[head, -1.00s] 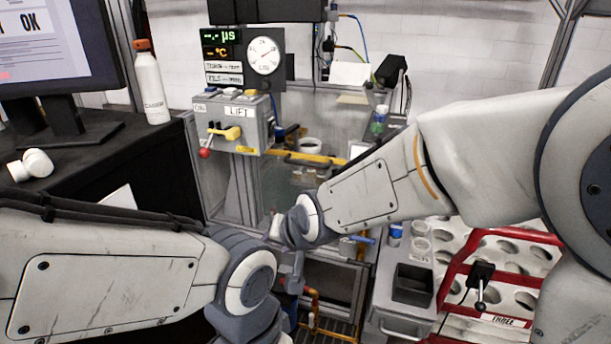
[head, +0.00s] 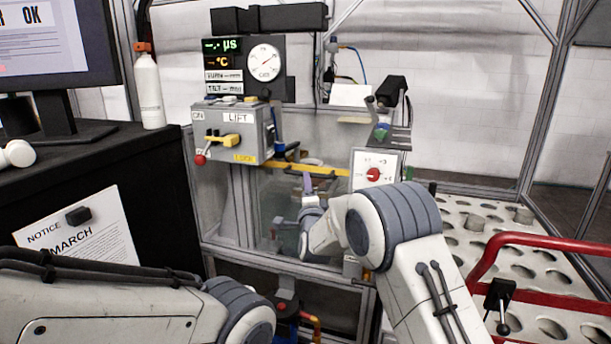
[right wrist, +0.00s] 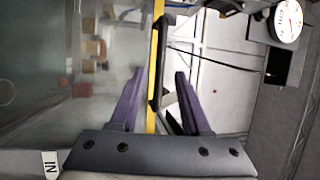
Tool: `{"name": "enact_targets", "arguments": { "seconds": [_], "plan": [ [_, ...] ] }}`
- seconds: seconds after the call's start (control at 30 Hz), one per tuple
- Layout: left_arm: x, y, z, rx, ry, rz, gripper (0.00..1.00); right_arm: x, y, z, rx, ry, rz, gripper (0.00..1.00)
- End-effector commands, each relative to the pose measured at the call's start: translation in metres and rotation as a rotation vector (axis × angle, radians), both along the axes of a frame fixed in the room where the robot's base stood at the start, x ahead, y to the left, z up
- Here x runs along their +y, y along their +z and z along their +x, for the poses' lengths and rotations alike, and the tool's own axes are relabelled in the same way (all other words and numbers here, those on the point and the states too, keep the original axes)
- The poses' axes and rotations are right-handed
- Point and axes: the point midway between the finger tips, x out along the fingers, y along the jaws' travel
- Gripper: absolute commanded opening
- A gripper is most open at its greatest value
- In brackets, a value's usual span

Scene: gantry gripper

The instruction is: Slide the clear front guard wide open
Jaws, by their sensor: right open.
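The clear front guard (head: 262,205) is a see-through panel below the grey LIFT box, with a yellow bar (head: 318,170) along its top edge. The yellow bar stands upright in the right wrist view (right wrist: 153,75), with a dark handle (right wrist: 163,62) along it. My right gripper (head: 308,182) is in front of the guard, just below the bar. In the right wrist view its two purple fingers (right wrist: 157,100) are apart, one on each side of the bar and handle. Contact cannot be told. My left arm shows at the lower left, but its gripper is out of view.
The LIFT box (head: 232,132) with its yellow lever stands at the guard's upper left. A panel with a red knob (head: 374,174) stands to the right. A red rail (head: 540,241) and a white perforated deck (head: 462,225) lie further right. A black-covered table (head: 100,180) is at left.

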Motion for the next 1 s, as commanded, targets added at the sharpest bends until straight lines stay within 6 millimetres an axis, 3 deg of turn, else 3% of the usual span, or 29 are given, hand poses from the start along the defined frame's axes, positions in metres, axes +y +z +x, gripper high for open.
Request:
{"name": "enact_targets", "arguments": {
  "seconds": [0.2, 0.4, 0.83, 0.87, 0.97, 1.0],
  "plan": [
    [0.0, 0.006, 0.0, 0.0, 0.0, 0.0, 0.5, 0.003, 0.006, 0.035, 0.0, 0.0, -0.002, 0.47],
    [0.0, 0.008, 0.0, 0.0, 0.0, 0.0, 0.5, 0.005, 0.01, 0.053, 0.0, 0.001, -0.002, 0.47],
    [0.0, 0.008, 0.0, 0.0, 0.0, 0.0, 0.5, 0.005, 0.01, 0.06, 0.002, 0.0, -0.003, 0.47],
    [0.0, 0.008, 0.0, 0.0, 0.0, 0.0, 0.5, 0.005, 0.01, 0.06, 0.002, 0.0, -0.003, 0.4],
    [0.0, 0.008, 0.0, 0.0, 0.0, 0.0, 0.5, 0.005, 0.01, 0.059, 0.002, 0.001, -0.003, 0.01],
    [0.0, 0.008, 0.0, 0.0, 0.0, 0.0, 0.5, 0.005, 0.01, 0.059, 0.002, 0.001, -0.003, 0.0]
  ]
}}
